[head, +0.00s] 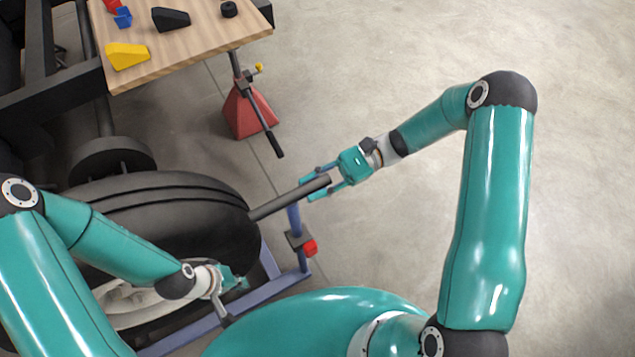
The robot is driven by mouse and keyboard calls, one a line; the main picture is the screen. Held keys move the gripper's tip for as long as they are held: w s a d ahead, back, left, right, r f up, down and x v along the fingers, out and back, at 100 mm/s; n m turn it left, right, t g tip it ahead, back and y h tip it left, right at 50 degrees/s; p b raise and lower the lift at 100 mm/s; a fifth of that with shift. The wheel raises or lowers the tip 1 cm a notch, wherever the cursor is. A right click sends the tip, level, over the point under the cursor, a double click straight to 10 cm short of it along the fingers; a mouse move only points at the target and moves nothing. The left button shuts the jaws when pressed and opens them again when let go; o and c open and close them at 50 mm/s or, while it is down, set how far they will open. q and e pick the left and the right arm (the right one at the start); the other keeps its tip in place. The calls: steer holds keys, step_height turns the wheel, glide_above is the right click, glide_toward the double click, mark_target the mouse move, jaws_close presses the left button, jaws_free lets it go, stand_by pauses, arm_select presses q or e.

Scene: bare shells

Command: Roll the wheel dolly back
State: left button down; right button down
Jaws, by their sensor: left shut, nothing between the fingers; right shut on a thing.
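The wheel dolly (304,262) is a blue-purple frame on the floor at lower centre, with a red part (310,248) on its upright. A large black tyre (190,210) sits on it, its pale rim partly hidden by my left arm. A dark bar (290,198) sticks out from beside the tyre to the upper right. My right gripper (316,189) is shut on the bar's outer end. My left gripper (238,284) is shut and empty, low in front of the tyre near the dolly frame. My body hides part of the frame.
A wooden table (190,57) at upper left bears a yellow block (127,56), a black block (171,19), and small red and blue pieces. A red stand (250,110) with a dark lever is beside it. A dark chassis (50,90) is at left. The floor at right is clear.

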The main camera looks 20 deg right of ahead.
steer(key=shift+s+a, duration=0.2)
steer(key=shift+s, duration=0.1)
steer(key=c, duration=0.9)
jaws_free()
steer(key=shift+s, duration=0.1)
steer(key=shift+d, duration=0.1)
steer(key=shift+w, duration=0.2)
steer(key=shift+d, duration=0.3)
steer(key=v, duration=1.1)
steer(key=shift+w+d, duration=0.1)
steer(key=shift+d, duration=0.1)
steer(key=shift+f, duration=0.1)
